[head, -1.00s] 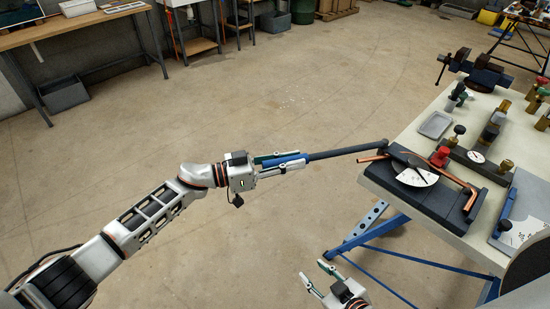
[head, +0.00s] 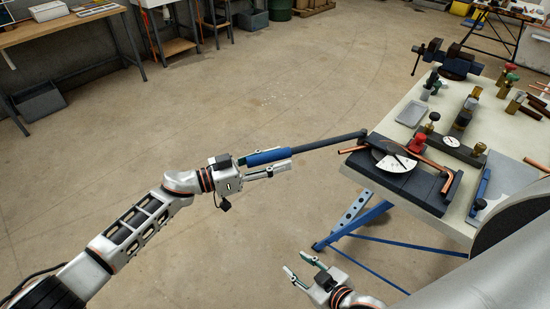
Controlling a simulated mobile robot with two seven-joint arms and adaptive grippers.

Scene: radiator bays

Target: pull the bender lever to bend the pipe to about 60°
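The pipe bender (head: 425,188) is a dark block at the near left corner of the pale bench. It carries a white dial (head: 388,163) with a dark pointer and a red knob (head: 417,144). A copper pipe (head: 432,163) runs through it; its left end pokes out past the block, and its middle is hidden. The lever (head: 330,142) sticks out left over the floor, ending in a blue grip (head: 268,156). My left gripper (head: 268,163) is shut around that grip. My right gripper (head: 302,267) is open and empty, low in front of the bench.
The bench holds a grey tray (head: 411,113), a vise (head: 450,62), a small gauge block (head: 452,141) and several brass fittings to the right of and behind the bender. Blue bench legs (head: 352,218) stand near my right gripper. The floor left of the bench is clear.

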